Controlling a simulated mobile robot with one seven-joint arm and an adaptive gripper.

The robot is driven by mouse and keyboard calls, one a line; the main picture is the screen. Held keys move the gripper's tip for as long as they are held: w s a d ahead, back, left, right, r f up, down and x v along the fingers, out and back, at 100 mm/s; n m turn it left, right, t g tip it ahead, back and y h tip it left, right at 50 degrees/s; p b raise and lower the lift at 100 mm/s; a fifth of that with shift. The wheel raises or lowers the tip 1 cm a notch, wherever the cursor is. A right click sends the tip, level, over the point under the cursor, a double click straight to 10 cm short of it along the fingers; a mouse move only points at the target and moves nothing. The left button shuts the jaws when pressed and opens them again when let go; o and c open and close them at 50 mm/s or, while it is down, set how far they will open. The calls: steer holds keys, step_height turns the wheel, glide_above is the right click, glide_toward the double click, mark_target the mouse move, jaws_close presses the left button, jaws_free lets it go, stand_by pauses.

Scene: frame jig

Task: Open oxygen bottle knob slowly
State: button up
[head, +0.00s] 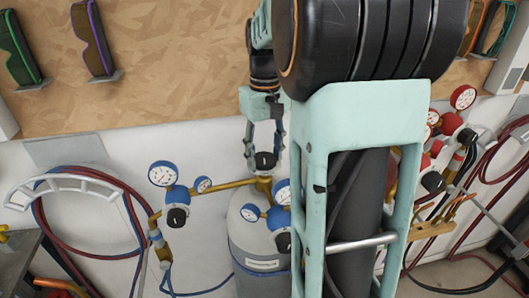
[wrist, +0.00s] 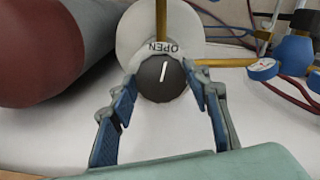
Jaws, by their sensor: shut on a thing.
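The oxygen bottle (head: 250,262) is a grey cylinder with a blue band, standing upright against the wall in the head view. Its dark round knob (head: 265,161) sits on the brass valve at the top. My gripper (head: 265,157) comes down from above. In the wrist view my gripper (wrist: 162,84) has one blue-padded finger on each side of the knob and is shut on it.
Blue gauges (head: 163,175) flank the valve on a brass pipe (head: 222,185). A coiled hose (head: 45,225) hangs at left. Red gauges (head: 463,98) are at right. My arm covers much of the head view's centre right.

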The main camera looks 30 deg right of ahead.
mark_target(265, 158)
steer(key=shift+n, duration=1.1)
steer(key=o, duration=1.2)
steer(key=shift+c, duration=0.2)
step_height(265, 158, up, 12)
